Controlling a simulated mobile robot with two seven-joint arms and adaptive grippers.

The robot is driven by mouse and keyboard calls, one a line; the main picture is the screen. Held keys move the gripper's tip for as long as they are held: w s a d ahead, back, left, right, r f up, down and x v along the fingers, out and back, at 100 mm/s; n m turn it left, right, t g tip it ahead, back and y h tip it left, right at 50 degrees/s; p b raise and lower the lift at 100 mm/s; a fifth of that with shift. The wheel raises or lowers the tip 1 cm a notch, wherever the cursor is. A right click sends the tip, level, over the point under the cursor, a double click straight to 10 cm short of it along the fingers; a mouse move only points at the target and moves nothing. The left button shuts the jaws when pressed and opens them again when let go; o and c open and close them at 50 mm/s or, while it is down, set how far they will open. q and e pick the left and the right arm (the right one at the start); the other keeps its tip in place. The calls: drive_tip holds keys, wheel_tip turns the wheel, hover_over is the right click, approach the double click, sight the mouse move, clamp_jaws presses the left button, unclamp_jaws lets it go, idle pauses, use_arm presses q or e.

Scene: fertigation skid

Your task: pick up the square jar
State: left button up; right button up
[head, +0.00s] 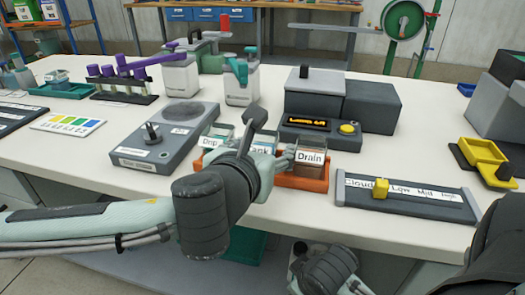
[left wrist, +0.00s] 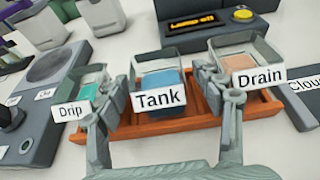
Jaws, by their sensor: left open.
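Three clear square-sided jars stand in an orange tray (left wrist: 190,118). The middle jar, labelled "Tank" (left wrist: 158,98), holds something blue. The jar labelled "Drip" (left wrist: 90,85) is on its left with green contents, and the jar labelled "Drain" (left wrist: 250,65) on its right with orange-brown contents. In the head view the Drain jar (head: 310,157) shows clearly, while my left gripper (head: 264,152) partly covers the Tank jar. My left gripper (left wrist: 165,100) is open, its fingers on either side of the Tank jar. Whether they touch it is unclear.
Left of the tray is a grey device with a round plate (head: 188,113). Behind is a grey box with a lit display and yellow button (head: 347,128). To the right lies a labelled slider panel (head: 410,200). White jugs (head: 241,85) stand farther back.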

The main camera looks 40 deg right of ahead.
use_arm(q)
drive_tip(key=shift+w+d, duration=0.1)
drive_tip(key=shift+c, duration=0.3)
clamp_jaws()
drive_tip(key=shift+r, duration=0.1)
